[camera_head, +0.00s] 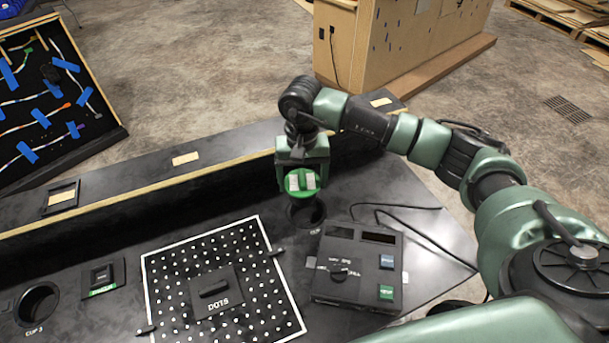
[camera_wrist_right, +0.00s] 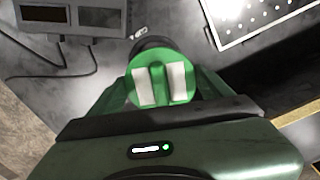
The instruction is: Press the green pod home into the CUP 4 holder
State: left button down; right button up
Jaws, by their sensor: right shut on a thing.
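The green pod (camera_head: 301,183) has a round green top with two pale strips. It also shows in the right wrist view (camera_wrist_right: 162,72). My right gripper (camera_head: 302,172) is shut on the pod and holds it above and slightly behind the CUP 4 holder. The CUP 4 holder (camera_head: 306,214) is a dark round cup in the black table, its label mostly unreadable. In the right wrist view the pod hides most of the holder, with only a dark rim (camera_wrist_right: 150,43) showing. I cannot tell whether the pod touches it. My left gripper is not in view.
A black console box (camera_head: 358,266) with buttons and a knob stands right of the holder, with a cable behind it. A white-framed dotted panel (camera_head: 222,279) lies to the left. The CUP 3 holder (camera_head: 37,304) is at far left. A raised ledge (camera_head: 180,180) runs behind.

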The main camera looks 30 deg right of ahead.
aim_at(308, 178)
jog(key=shift+d+f+m, duration=0.3)
jog(key=shift+d+f, duration=0.35)
jog(key=shift+d, duration=0.1)
jog(key=shift+w+d+f, duration=0.15)
jog(key=shift+d+f, duration=0.05)
jog(key=shift+f, duration=0.15)
jog(key=shift+w+f, duration=0.15)
jog(key=shift+f, duration=0.1)
jog(key=f+b, duration=0.1)
jog(key=f, duration=0.2)
jog(key=shift+a+b, duration=0.2)
jog(key=shift+b, duration=0.15)
jog(key=shift+f+b, duration=0.4)
jog(key=shift+f, duration=0.45)
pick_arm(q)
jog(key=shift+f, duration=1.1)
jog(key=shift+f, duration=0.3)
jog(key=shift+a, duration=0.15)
